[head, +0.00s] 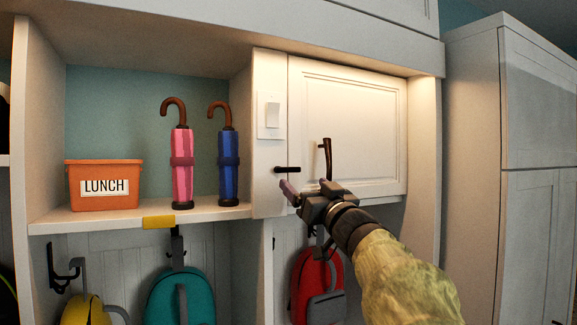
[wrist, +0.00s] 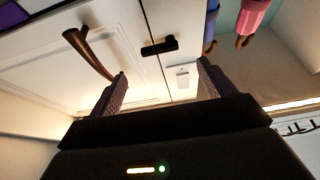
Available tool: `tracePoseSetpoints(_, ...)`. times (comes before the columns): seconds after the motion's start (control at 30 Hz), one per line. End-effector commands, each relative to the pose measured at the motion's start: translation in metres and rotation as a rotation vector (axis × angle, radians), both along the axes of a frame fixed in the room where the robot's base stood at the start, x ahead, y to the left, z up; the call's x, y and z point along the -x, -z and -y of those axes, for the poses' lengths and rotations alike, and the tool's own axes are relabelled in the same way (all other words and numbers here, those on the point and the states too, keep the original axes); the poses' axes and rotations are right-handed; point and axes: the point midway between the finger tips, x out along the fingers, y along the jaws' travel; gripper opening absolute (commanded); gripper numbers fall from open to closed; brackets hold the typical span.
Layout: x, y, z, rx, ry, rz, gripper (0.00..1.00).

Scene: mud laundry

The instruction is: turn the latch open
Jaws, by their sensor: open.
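The latch (head: 287,169) is a small dark bar lying horizontally across the seam between the white cabinet door (head: 350,115) and the panel to its left. In the wrist view the latch (wrist: 160,46) shows ahead, between the lines of the two fingers. The door's brown handle (head: 327,158) stands upright to the right of the latch. My gripper (head: 309,190) is open and empty, just below and to the right of the latch in the head view. In the wrist view my gripper (wrist: 163,72) has its fingers apart, with nothing between them. No contact with the latch shows.
A light switch (head: 272,113) is above the latch. Pink (head: 182,165) and blue (head: 228,165) umbrellas and an orange lunch bin (head: 104,186) stand on the shelf to the left. A red backpack (head: 314,282) and a teal backpack (head: 180,295) hang below.

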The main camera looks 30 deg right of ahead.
Motion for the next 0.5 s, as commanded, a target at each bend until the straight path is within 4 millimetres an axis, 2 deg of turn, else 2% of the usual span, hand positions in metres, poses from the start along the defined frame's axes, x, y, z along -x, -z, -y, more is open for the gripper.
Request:
tracePoseSetpoints(0.3,-0.052,-0.024,-0.002,0.000,0.000,-0.001,0.82)
tracePoseSetpoints(0.5,-0.068,-0.029,-0.002,0.000,0.000,-0.001,0.82)
